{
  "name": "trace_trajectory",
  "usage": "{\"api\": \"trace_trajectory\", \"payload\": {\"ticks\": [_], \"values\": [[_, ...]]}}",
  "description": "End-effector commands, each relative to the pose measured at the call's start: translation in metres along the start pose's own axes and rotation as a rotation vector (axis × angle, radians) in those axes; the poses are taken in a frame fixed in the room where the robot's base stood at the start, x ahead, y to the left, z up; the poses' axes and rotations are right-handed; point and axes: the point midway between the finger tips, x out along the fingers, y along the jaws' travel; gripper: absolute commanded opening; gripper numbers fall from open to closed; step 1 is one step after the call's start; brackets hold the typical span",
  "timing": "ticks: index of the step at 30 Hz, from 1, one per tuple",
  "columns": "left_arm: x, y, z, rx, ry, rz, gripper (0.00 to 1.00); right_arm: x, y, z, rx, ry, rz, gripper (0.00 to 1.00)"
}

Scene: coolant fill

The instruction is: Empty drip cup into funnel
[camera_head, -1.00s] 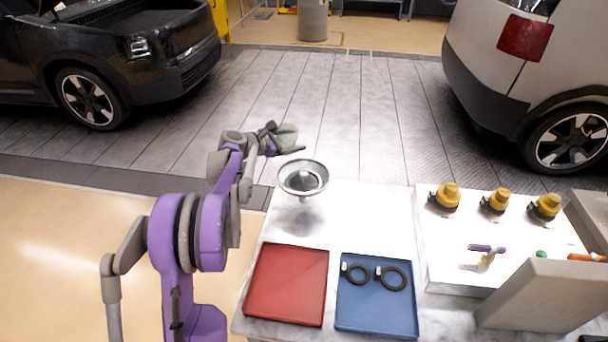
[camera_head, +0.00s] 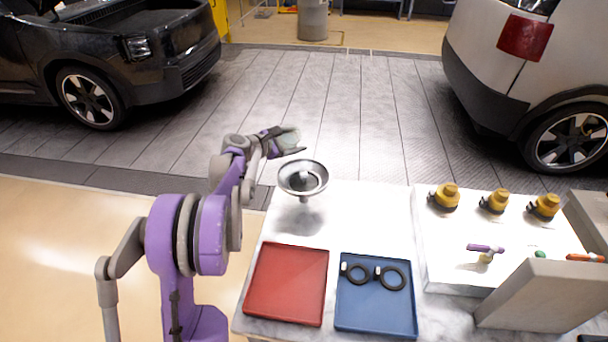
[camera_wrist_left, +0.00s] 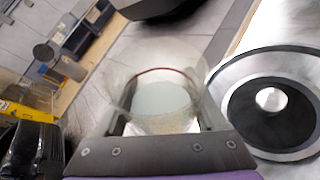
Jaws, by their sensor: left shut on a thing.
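The funnel (camera_head: 303,177) is a grey metal cone with a wide rim, standing at the back left corner of the table. In the left wrist view the funnel (camera_wrist_left: 272,103) is at the right, with a dark ring inside and a bright centre. My left gripper (camera_head: 291,143) is above and just behind-left of the funnel, shut on the drip cup. The drip cup (camera_wrist_left: 160,85) is translucent, with a pale bottom and a thin reddish line. In the head view the cup (camera_head: 289,136) looks tilted, partly hidden by the fingers. I cannot tell how much liquid it holds. My right gripper is not in view.
A red tray (camera_head: 287,284) and a blue tray (camera_head: 375,318) with two black rings lie at the table's front. A white raised board at the right holds several yellow-capped parts (camera_head: 446,196). A grey bin (camera_head: 543,293) stands front right. Two cars stand beyond.

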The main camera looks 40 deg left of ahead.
Motion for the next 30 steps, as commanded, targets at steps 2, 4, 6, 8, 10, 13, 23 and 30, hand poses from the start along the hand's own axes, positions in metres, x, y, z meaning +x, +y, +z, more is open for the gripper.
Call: {"api": "trace_trajectory", "payload": {"ticks": [2, 4, 6, 8, 10, 13, 23, 30], "values": [[-0.001, 0.0, 0.001, 0.009, 0.0, 0.005, 0.11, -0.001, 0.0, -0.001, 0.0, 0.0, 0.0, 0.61], [-0.001, 0.0, 0.002, 0.017, 0.0, 0.009, 0.11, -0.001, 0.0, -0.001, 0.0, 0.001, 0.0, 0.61], [-0.001, -0.001, 0.003, 0.027, 0.0, 0.012, 0.11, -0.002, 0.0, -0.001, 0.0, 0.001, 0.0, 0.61], [-0.002, -0.001, 0.004, 0.035, 0.0, 0.015, 0.11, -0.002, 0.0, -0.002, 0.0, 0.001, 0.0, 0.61], [-0.002, -0.001, 0.005, 0.044, 0.0, 0.018, 0.11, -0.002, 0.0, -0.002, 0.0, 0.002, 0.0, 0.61], [-0.002, -0.002, 0.005, 0.055, 0.0, 0.023, 0.11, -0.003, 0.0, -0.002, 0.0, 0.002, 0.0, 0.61], [-0.004, -0.003, 0.009, 0.098, 0.0, 0.041, 0.11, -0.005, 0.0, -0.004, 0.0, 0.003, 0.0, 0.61], [-0.004, -0.005, 0.011, 0.126, 0.0, 0.053, 0.11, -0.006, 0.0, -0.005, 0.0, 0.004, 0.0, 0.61]]}}
